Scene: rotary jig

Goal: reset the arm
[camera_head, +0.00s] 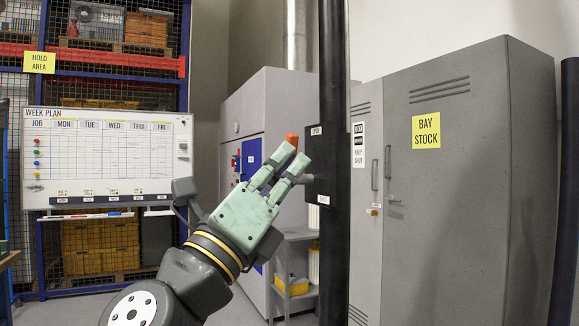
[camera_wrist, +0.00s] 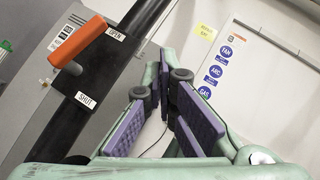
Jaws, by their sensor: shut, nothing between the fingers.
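My gripper (camera_head: 297,168) is raised in the middle of the head view, beside a black post. In the wrist view its purple-padded fingers (camera_wrist: 165,72) are shut with nothing between them. An orange handle (camera_head: 291,140) shows just above the fingertips in the head view. In the wrist view the orange handle (camera_wrist: 80,42) lies up and left of the fingers, visibly apart from them. The "OPEN" label (camera_wrist: 115,34) and "SHUT" label (camera_wrist: 86,100) are on the black mount near it. My fingers partly cover the mount in the head view.
The black post (camera_head: 333,250) stands close to my gripper. Grey cabinets (camera_head: 455,200) are at the right, one with a "BAY STOCK" sign (camera_head: 426,132). A week plan board (camera_head: 105,155) hangs on the racking at left. A low shelf holds a yellow bin (camera_head: 292,286).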

